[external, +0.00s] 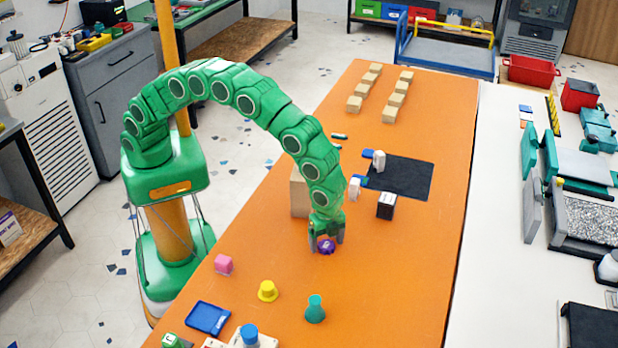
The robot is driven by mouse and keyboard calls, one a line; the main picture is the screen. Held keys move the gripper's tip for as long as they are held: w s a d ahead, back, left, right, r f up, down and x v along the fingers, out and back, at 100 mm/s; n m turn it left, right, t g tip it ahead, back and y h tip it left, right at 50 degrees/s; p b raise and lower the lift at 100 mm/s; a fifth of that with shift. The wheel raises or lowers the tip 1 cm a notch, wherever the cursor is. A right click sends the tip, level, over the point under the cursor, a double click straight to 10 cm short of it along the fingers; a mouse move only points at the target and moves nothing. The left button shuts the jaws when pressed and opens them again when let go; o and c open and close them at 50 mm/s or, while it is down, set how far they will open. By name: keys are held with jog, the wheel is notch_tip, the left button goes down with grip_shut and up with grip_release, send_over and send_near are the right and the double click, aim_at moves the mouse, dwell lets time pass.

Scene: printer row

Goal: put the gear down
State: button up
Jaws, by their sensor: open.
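A small purple gear (326,247) is on the orange table (400,290), near the middle. My gripper (327,240) points down over it, with its fingers on either side of the gear. The fingers are open. The gear appears to rest on the tabletop. I cannot tell whether a finger touches it.
A wooden block (299,192) stands just behind my gripper, with a black and white cube (386,206) to the right. A black mat (405,178) lies further back. The right front is clear.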

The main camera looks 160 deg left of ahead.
aim_at(326, 244)
notch_tip(326, 244, up, 12)
dwell(0.5)
